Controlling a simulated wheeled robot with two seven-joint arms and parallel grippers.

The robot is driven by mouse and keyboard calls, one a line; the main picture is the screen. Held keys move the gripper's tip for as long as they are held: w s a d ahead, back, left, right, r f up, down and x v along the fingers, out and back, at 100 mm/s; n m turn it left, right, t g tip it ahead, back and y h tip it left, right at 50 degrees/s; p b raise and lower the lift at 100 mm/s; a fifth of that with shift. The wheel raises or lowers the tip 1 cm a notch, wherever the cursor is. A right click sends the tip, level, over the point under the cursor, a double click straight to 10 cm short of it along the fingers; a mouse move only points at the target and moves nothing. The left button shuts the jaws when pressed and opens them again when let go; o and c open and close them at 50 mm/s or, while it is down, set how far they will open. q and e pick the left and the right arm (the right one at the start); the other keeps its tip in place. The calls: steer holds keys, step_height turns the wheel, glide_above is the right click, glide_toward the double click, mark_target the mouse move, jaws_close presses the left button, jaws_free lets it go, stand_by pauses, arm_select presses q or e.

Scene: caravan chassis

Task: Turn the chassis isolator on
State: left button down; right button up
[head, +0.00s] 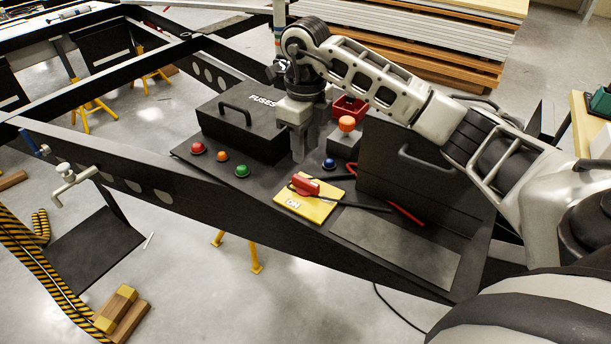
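The chassis isolator is a yellow plate (318,208) with a red handle (305,184) on it, on the black deck of the chassis. The word "ON" shows on the plate's near left part. The handle lies over the plate's far left part; its exact setting is hard to read. My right gripper (299,155) points down above the deck, a little beyond the isolator in the picture and apart from the handle. Its grey fingers look close together, and the gap between them cannot be made out. I see nothing held in it. My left gripper is out of view.
A black box marked "FUSES" (240,128) stands left of my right gripper. Red, orange, green and blue knobs (241,171) sit on the deck. An orange button (347,124) and a tall black case (400,180) stand to the right. Dark and red bars lie near the plate.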

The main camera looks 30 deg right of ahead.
mark_target(305, 180)
step_height(305, 180, down, 9)
steer(key=shift+f, duration=0.1)
stand_by(0.3)
jaws_close()
